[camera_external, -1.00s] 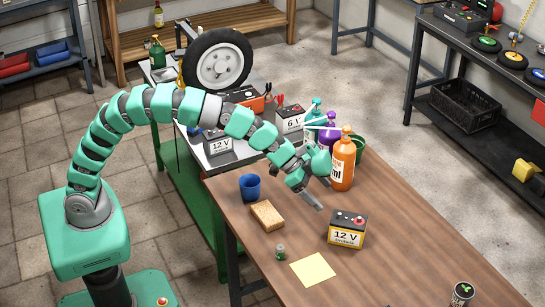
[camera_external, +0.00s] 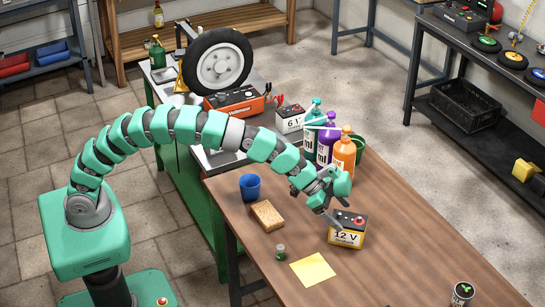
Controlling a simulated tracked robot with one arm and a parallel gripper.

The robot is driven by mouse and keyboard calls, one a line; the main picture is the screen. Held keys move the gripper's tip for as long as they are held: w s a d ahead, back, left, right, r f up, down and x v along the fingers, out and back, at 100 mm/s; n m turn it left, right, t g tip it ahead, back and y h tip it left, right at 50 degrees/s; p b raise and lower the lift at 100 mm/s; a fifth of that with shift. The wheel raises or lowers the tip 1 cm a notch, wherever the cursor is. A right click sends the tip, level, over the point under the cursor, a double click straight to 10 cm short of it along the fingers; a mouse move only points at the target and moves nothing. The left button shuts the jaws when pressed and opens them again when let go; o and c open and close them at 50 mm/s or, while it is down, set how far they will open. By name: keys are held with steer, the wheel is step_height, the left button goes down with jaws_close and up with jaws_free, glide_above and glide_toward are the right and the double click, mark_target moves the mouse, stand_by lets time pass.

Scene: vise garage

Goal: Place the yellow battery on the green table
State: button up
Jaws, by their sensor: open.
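The yellow battery (camera_external: 346,238), black on top with a yellow-banded "12 V" label and a red cap, stands upright on the brown wooden table. My gripper (camera_external: 334,211) is open and empty, just above and to the left of the battery, pointing down. One fingertip looks close to its upper left edge; I cannot tell whether it touches. The green table (camera_external: 203,208) is the green-sided bench with a grey top behind my arm. My arm hides part of its top.
The green table holds a wheel (camera_external: 219,63), an orange charger (camera_external: 235,101) and a "6 V" battery (camera_external: 290,118). On the wooden table are bottles (camera_external: 344,153), a blue cup (camera_external: 250,187), a sponge (camera_external: 266,216), a small jar (camera_external: 281,253), a yellow sheet (camera_external: 313,269) and a can (camera_external: 462,294).

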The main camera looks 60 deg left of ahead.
mark_target(346, 218)
steer(key=x, duration=0.3)
steer(key=shift+a+f, duration=0.1)
steer(key=shift+a, duration=0.1)
steer(key=shift+x, duration=1.05)
jaws_close()
